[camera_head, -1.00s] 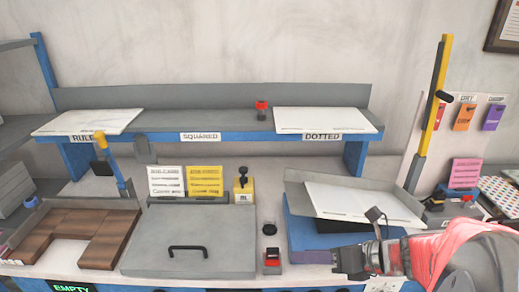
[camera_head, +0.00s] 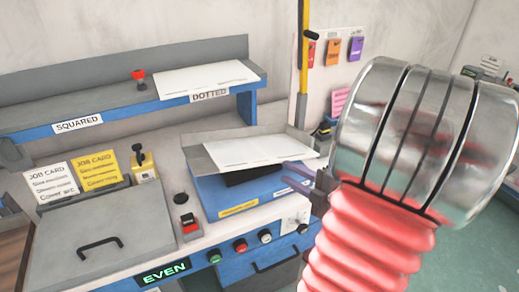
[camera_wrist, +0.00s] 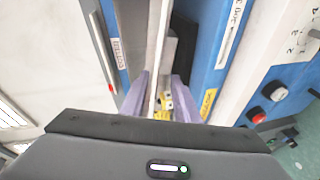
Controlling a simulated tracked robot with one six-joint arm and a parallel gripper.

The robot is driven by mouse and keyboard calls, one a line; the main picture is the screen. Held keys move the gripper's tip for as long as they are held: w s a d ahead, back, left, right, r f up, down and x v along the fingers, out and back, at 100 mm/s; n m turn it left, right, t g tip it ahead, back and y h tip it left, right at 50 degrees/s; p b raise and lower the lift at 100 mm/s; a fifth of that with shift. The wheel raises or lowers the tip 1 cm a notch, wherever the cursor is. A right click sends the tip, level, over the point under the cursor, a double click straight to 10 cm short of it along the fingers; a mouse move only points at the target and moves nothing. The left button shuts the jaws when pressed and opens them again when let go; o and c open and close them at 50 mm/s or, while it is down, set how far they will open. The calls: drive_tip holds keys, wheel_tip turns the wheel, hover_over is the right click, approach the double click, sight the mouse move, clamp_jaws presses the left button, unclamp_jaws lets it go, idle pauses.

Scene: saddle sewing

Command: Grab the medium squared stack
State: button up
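A white paper stack (camera_head: 245,151) lies in a tilted grey tray (camera_head: 190,152) on a blue machine (camera_head: 222,200). Its ruling cannot be read. The shelf spot labelled SQUARED (camera_head: 78,123) is bare. My gripper (camera_head: 290,174) is at the right end of the stack, its purple fingers pointing left towards it. In the wrist view my gripper (camera_wrist: 158,92) is open, with pale edges of the stack and tray between or just beyond the two fingers. Whether a finger touches them I cannot tell.
Another white stack (camera_head: 205,78) lies on the shelf above the DOTTED label. A red-topped knob (camera_head: 139,76) stands beside it. A yellow post (camera_head: 304,60) rises behind the tray. A grey lid with a black handle (camera_head: 100,243) is at the left. Several buttons line the machine's front.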

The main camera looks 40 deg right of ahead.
approach(260, 154)
drive_tip(key=shift+w+f, duration=0.3)
drive_tip(key=shift+w, duration=0.45)
drive_tip(key=shift+w+f, duration=0.3)
drive_tip(key=shift+w, duration=0.45)
drive_tip(key=shift+w+f, duration=0.3)
drive_tip(key=shift+w, duration=0.45)
drive_tip(key=shift+w, duration=0.15)
drive_tip(key=shift+w+d+f, duration=0.1)
drive_tip(key=shift+w, duration=1.2)
drive_tip(key=shift+w+d+f, duration=0.1)
drive_tip(key=shift+w, duration=1.15)
clamp_jaws()
